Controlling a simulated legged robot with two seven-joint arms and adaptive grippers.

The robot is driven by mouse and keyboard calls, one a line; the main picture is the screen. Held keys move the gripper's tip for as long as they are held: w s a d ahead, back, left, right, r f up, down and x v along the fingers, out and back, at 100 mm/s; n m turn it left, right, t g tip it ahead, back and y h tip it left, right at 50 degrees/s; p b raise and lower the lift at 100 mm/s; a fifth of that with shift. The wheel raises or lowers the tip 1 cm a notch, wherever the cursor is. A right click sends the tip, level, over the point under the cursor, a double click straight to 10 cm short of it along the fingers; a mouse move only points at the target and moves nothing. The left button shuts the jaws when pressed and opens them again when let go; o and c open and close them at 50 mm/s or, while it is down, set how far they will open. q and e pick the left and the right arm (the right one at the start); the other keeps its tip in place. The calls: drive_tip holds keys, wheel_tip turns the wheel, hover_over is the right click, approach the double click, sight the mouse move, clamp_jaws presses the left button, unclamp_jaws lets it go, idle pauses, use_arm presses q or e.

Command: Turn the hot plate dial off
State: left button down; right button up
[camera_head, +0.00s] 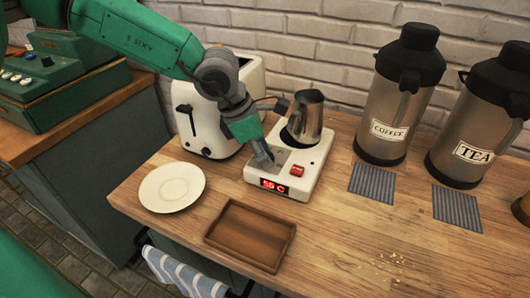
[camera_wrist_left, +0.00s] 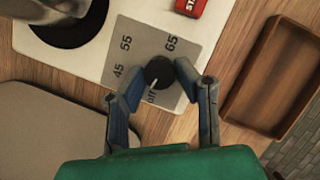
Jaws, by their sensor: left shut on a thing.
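The white hot plate (camera_head: 312,176) stands on the wooden counter, with a metal pitcher (camera_head: 305,118) at its back and a red lit display (camera_head: 274,186) on its front. Its black dial (camera_wrist_left: 158,72) shows in the left wrist view on a grey panel marked 45, 55, 65 and off. The dial's white pointer line points toward the off mark. My left gripper (camera_head: 264,156) reaches down to the panel. In the left wrist view, its fingers (camera_wrist_left: 160,80) are closed on the dial, one on each side. The head view hides most of the dial behind the fingers.
A white toaster (camera_head: 205,122) stands close behind my left gripper. A white plate (camera_head: 172,187) and a brown wooden tray (camera_head: 250,235) lie in front. The coffee (camera_head: 393,105) and tea (camera_head: 475,130) dispensers stand to the right. The front right counter is mostly clear, with crumbs.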

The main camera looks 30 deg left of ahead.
use_arm(q)
drive_tip(key=shift+n+t+y+b, duration=0.35)
drive_tip(key=shift+n+t, duration=0.15)
drive_tip(key=shift+n, duration=0.9)
drive_tip(key=c, duration=1.2)
unclamp_jaws()
drive_tip(key=v, duration=1.2)
drive_tip(key=shift+w, duration=0.2)
